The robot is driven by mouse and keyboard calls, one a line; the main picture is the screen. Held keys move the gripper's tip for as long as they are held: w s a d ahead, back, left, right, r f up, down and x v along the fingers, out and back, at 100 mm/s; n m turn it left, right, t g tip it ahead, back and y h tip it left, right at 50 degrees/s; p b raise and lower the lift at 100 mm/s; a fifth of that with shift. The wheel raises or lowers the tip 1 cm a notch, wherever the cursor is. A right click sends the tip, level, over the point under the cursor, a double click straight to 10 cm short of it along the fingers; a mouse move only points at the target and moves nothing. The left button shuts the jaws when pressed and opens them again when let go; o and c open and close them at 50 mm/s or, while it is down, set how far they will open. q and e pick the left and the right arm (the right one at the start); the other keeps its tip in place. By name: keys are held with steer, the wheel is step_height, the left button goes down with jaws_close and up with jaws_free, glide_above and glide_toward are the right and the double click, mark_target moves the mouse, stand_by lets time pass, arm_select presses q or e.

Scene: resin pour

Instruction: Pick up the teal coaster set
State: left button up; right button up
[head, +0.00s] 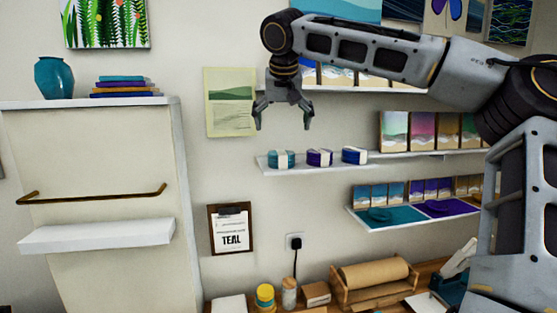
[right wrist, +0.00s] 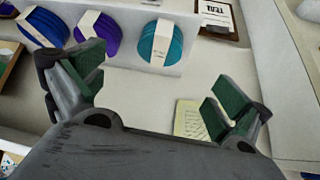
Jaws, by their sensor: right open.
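The teal coaster set (head: 281,159), a round stack with a pale paper band, sits at the left end of a white wall shelf. It also shows in the right wrist view (right wrist: 176,45), at the top middle. My right gripper (head: 283,119) is open and empty, above the teal set in the head view and apart from it. In the right wrist view its fingers (right wrist: 160,85) are spread wide with nothing between them. A purple coaster set (head: 320,158) and a blue coaster set (head: 354,156) stand to the right on the same shelf. My left gripper is not in view.
A clipboard (head: 231,236) reading "TEAL" hangs below the shelf (head: 300,169). A green poster (head: 230,102) is on the wall to the left. A lower shelf (head: 375,227) holds teal and purple pieces. Framed panels (head: 394,131) stand at the shelf's right.

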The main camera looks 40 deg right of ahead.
mark_target(281, 153)
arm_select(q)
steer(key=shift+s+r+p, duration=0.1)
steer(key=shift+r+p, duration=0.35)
arm_select(e)
steer(key=shift+x, duration=4.2)
steer(key=shift+s, duration=0.1)
steer(key=shift+w+p+x, duration=0.15)
steer(key=shift+p+x, duration=0.3)
steer(key=shift+x, duration=0.7)
steer(key=shift+w+p+x, duration=0.15)
steer(key=shift+p+x, duration=0.25)
steer(key=shift+x, duration=0.75)
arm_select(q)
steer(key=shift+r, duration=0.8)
arm_select(e)
steer(key=shift+w+d+f, duration=0.15)
steer(key=shift+d+f, duration=0.05)
